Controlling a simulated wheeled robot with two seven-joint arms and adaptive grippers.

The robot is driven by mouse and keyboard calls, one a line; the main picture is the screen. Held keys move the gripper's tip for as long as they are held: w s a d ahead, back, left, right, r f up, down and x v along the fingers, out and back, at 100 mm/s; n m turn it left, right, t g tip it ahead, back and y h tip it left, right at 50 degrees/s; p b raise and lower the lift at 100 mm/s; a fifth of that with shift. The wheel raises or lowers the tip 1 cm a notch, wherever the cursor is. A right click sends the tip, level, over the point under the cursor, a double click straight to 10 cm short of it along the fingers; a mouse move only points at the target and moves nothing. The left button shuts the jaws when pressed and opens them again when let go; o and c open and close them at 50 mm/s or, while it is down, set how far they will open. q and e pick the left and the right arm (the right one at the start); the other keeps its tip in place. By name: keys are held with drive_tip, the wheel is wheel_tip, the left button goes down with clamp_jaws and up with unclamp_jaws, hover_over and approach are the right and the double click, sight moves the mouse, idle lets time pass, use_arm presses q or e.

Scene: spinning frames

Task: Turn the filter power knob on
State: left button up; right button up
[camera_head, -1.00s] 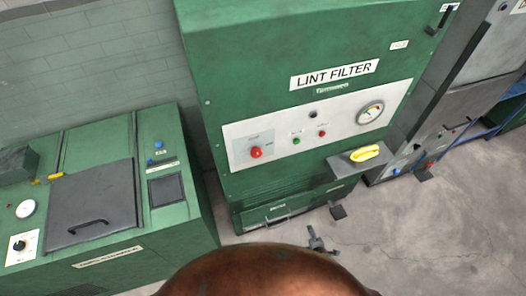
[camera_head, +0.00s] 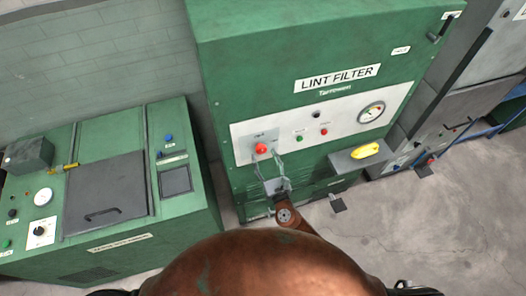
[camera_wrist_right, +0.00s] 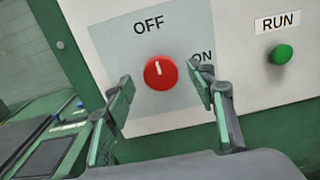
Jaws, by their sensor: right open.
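The red filter power knob (camera_head: 262,149) sits on the white panel of the green lint filter cabinet (camera_head: 235,80). In the right wrist view the knob (camera_wrist_right: 160,72) has its white mark pointing up toward the OFF label (camera_wrist_right: 149,27); the ON label (camera_wrist_right: 203,56) is to its right, partly covered by a finger. My right gripper (camera_head: 265,157) is open in front of the panel. In the right wrist view its fingers (camera_wrist_right: 160,95) stand apart, one on each side of the knob and a little below it; I see no contact. My left gripper is not in view.
A green RUN button (camera_wrist_right: 281,54) is right of the knob. A gauge (camera_head: 371,112) is farther right on the panel. A grey shelf (camera_head: 345,163) with a yellow object (camera_head: 366,151) juts out below. A green machine (camera_head: 110,190) stands at left.

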sight(261, 148)
drive_tip(key=shift+x, duration=1.4)
drive_tip(key=shift+c, duration=0.2)
drive_tip(key=c, duration=1.1)
